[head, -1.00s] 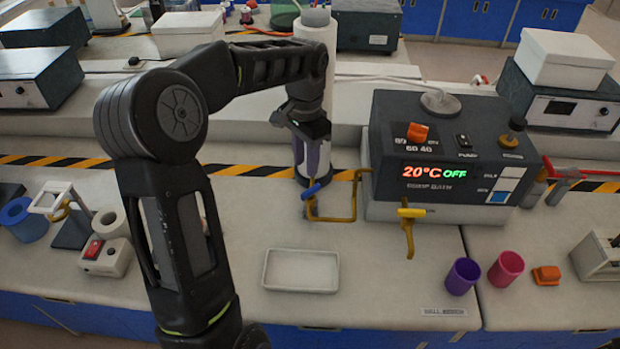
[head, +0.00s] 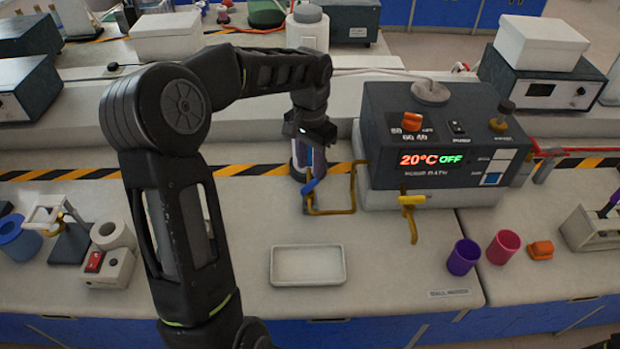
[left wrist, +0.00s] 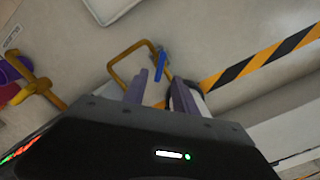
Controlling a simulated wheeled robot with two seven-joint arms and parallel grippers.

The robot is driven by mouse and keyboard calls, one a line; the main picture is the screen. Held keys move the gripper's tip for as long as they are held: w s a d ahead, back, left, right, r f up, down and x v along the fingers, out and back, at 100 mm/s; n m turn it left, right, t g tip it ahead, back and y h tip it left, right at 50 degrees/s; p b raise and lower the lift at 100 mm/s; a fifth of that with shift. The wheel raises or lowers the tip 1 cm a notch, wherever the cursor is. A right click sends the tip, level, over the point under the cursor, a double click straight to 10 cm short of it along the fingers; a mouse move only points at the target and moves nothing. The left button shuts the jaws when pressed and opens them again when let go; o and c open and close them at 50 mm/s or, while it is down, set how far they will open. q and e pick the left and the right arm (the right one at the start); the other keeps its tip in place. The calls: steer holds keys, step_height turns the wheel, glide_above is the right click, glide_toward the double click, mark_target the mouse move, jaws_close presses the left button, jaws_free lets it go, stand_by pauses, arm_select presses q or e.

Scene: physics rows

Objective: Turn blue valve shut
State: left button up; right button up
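The blue valve handle (head: 310,186) sits on a bent brass pipe (head: 333,211) at the left side of the water bath (head: 445,140). It also shows in the left wrist view (left wrist: 161,63), just ahead of the fingertips. My left gripper (head: 307,168) points down above and behind the handle, not visibly touching it. In the left wrist view my left gripper (left wrist: 161,88) has its two fingers apart with nothing held between them. A second valve with a yellow handle (head: 412,199) is on the front of the bath.
A white tray (head: 308,279) lies in front of the pipe. Purple (head: 463,257) and pink (head: 503,247) cups stand at right beside an orange block (head: 540,250). A white cylinder (head: 307,32) stands behind my gripper. The bench around the tray is clear.

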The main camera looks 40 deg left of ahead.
mark_target(310, 184)
arm_select(q)
step_height(310, 184, down, 6)
steer(key=shift+r+p, duration=0.1)
steer(key=shift+p, duration=0.3)
steer(key=shift+c, duration=0.4)
jaws_close()
